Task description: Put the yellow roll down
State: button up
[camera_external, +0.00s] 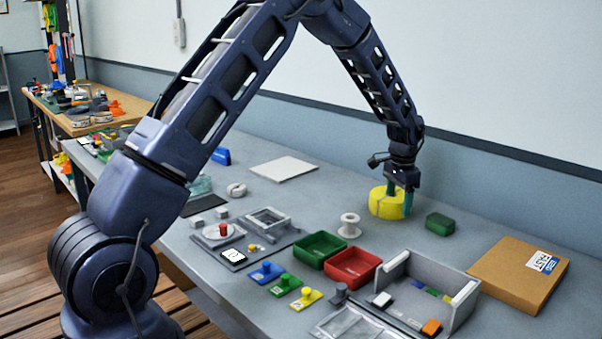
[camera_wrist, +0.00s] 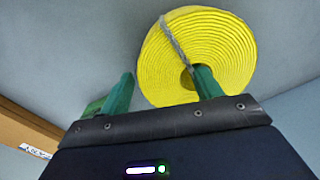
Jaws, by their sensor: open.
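The yellow roll (camera_external: 379,206) lies flat on the grey bench towards the wall. In the wrist view its wound face (camera_wrist: 222,38) fills the upper middle, with a grey strap end across it. My gripper (camera_external: 400,196) is at the roll with its green fingers pointing down. In the wrist view the open fingers (camera_wrist: 163,72) straddle the roll's near-left band. One finger is at the centre hole and the other is just outside the rim, with a visible gap. How deep the inner finger sits is hidden.
A green block (camera_external: 439,223) and a cardboard box (camera_external: 518,273) are to the right. A white spool (camera_external: 349,225) stands in front. Green (camera_external: 320,249) and red (camera_external: 352,267) bins and a grey open box (camera_external: 437,285) are nearer.

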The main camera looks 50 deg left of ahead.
notch_tip(320, 180, up, 12)
jog(key=s+r+n+t, duration=0.2)
jog(key=s+r, duration=1.9)
jog(key=s, duration=0.3)
jog(key=s+n+t, duration=0.2)
jog(key=s, duration=2.6)
jog(key=shift+s+f+t, duration=0.2)
jog(key=shift+s+t, duration=0.1)
jog(key=shift+s, duration=0.05)
